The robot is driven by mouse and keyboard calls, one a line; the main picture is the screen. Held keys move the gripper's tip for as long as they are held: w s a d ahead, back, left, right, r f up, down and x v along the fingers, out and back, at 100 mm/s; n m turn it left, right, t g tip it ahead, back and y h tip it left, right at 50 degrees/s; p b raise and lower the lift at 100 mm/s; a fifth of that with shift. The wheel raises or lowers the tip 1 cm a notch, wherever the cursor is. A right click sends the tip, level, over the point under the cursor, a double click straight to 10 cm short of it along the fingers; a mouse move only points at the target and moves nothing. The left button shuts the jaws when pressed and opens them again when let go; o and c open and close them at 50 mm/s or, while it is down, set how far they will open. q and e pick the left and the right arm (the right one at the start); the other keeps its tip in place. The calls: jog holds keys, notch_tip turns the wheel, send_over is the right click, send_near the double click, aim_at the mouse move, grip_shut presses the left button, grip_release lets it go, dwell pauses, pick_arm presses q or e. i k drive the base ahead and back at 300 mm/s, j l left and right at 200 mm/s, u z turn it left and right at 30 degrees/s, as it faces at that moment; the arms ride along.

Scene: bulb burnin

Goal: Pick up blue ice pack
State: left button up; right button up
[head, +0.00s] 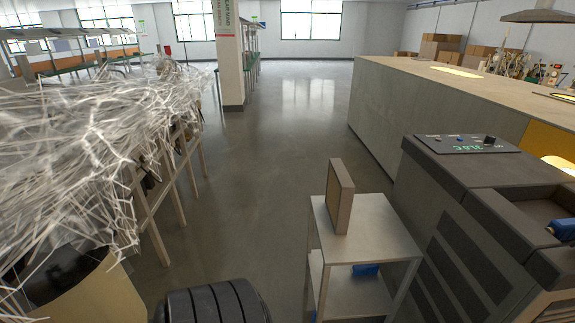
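A blue block-like object (365,270), which may be the blue ice pack, lies on the lower shelf of a small metal cart (372,228). The cart's top partly overhangs it. Another blue object (562,229) sits at the right edge, on the dark machine, and is cut off by the frame. I cannot tell for sure which of them is the ice pack. Neither of my grippers shows in the head view.
A thin upright panel (340,196) stands on the cart top. A dark machine with a display (468,144) stands right of the cart. A white tangled heap (90,150) fills the left. A black ribbed object (212,303) is at the bottom. Open floor (280,130) lies ahead.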

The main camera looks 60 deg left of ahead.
aim_at(364, 270)
jog(key=u, duration=1.25)
jog(key=j+z, duration=0.1)
jog(key=z, duration=0.75)
jog(key=j+z, duration=0.75)
jog(key=j, duration=0.3)
jog(key=j+z, duration=0.4)
jog(key=i+j, duration=0.1)
jog(key=j, duration=0.25)
jog(key=i+j, duration=0.1)
jog(key=j, duration=0.55)
jog(key=i+z, duration=0.05)
